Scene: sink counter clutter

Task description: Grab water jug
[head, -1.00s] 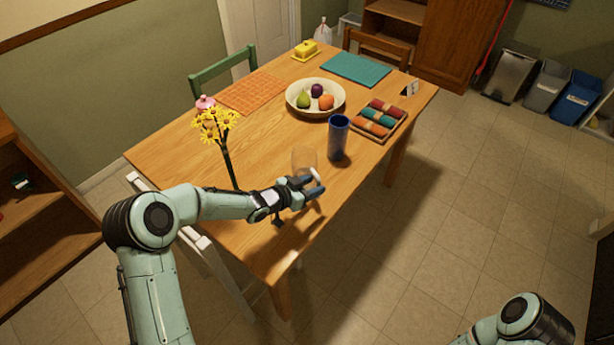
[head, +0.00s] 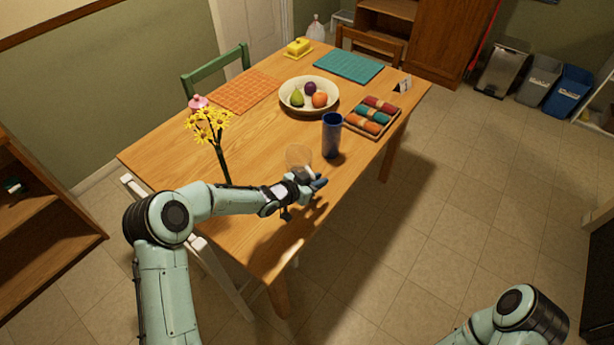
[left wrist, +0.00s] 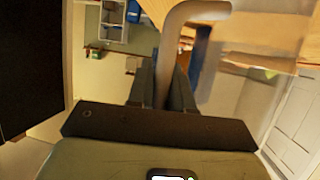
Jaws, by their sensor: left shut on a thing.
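The water jug (head: 298,155) is a clear, see-through vessel at the near right part of the wooden table in the head view. My left gripper (head: 318,181) is shut on its handle, on the near side of the jug. In the left wrist view the pale curved handle (left wrist: 170,50) runs down between the fingers of my left gripper (left wrist: 172,92), and the clear jug wall fills the right side. I cannot tell whether the jug's base touches the table. My right gripper is out of view; only part of my right arm shows at the bottom right.
A tall blue cup (head: 332,136) stands just right of the jug. A bowl of fruit (head: 285,105), a tray of rolled cloths (head: 350,124) and yellow flowers (head: 207,126) are also on the wooden table (head: 265,235). The table's near end is clear.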

